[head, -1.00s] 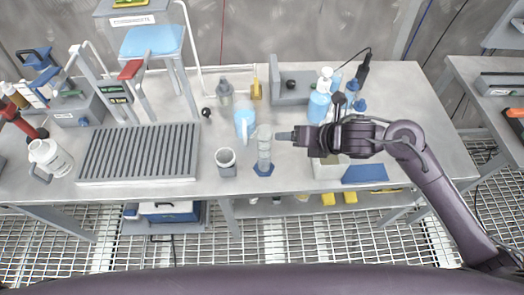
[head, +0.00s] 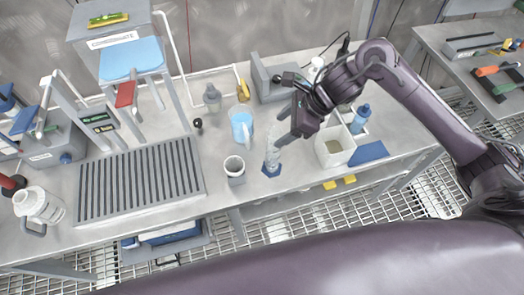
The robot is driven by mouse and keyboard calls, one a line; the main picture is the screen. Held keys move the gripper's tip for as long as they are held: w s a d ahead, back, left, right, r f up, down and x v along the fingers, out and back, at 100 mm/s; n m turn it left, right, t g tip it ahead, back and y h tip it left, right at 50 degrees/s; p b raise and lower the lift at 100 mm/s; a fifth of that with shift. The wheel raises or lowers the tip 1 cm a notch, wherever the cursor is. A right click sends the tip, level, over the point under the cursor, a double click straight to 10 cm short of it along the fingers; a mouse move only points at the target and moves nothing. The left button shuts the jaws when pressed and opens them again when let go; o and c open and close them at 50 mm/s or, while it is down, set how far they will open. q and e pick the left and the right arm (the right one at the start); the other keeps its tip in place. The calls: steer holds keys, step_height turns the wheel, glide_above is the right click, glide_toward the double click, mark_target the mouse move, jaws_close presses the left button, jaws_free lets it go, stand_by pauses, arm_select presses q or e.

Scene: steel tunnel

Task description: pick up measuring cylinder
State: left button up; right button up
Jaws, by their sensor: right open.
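The measuring cylinder (head: 272,157) is clear, with a blue hexagonal foot, and stands upright near the front edge of the bench in the head view. My right gripper (head: 284,138) is open, pointing down and left from the upper right. Its fingers are at the upper part of the cylinder and partly overlap it in the picture. I cannot tell whether they are around it or only in front of or beside it. My left gripper is not in view.
A grey cup (head: 234,169) stands just left of the cylinder, and a jug of blue liquid (head: 241,128) behind it. A ribbed drain rack (head: 140,180) fills the left of the bench (head: 215,197).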

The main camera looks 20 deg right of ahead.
mark_target(280, 133)
steer(key=shift+a+f, duration=0.2)
steer(key=shift+f, duration=0.2)
steer(key=p+x, duration=0.2)
steer(key=shift+s+a+f+p, duration=0.2)
steer(key=shift+f+p, duration=0.1)
steer(key=shift+p, duration=0.1)
steer(key=x, duration=0.2)
steer(key=shift+w+a+f+p, duration=0.15)
steer(key=shift+f+p, duration=0.1)
steer(key=shift+p, duration=0.15)
steer(key=shift+a+f, duration=0.1)
steer(key=shift+f, duration=0.25)
steer(key=c, duration=1)
steer(key=shift+w, duration=0.1)
steer(key=c, duration=0.4)
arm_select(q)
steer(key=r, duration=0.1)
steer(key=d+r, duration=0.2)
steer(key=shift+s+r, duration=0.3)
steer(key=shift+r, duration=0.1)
arm_select(e)
steer(key=shift+r, duration=0.1)
